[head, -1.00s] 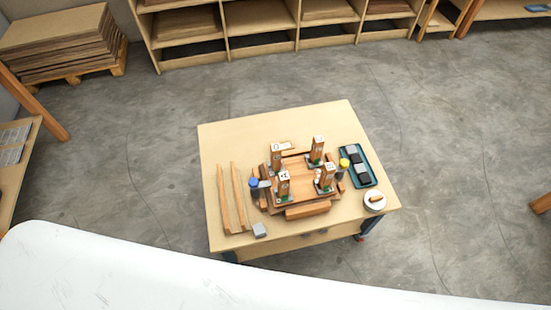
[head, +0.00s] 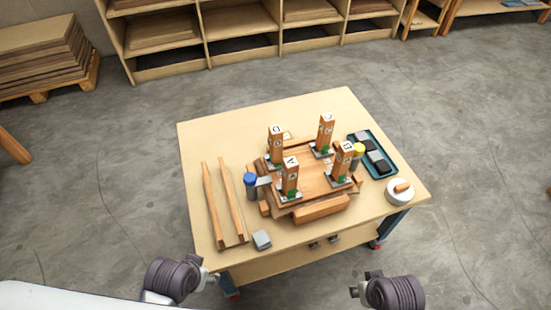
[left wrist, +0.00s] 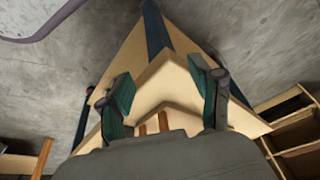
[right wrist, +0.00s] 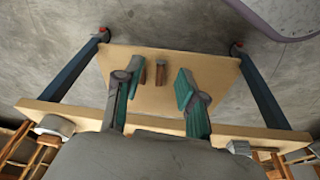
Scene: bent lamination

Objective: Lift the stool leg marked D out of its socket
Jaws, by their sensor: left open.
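The stool leg marked D (head: 277,148) stands upright at the back left of the wooden stool assembly (head: 318,183), in a socket at its base. Legs A (head: 290,178), B (head: 343,162) and C (head: 325,135) stand upright at the other corners. My left gripper (left wrist: 162,82) is open and empty in the left wrist view. My right gripper (right wrist: 158,70) is open and empty in the right wrist view. In the head view both arms show only at the bottom, in front of the table and well apart from the legs. The bottom of leg D is partly hidden.
The table (head: 215,135) also holds two long wooden strips (head: 228,203), a grey block (head: 262,240), a blue-capped bottle (head: 251,185), a yellow-capped bottle (head: 358,152), a teal tray (head: 380,160) and a white round holder (head: 400,193). The table's back left is clear. Shelves (head: 240,25) stand behind.

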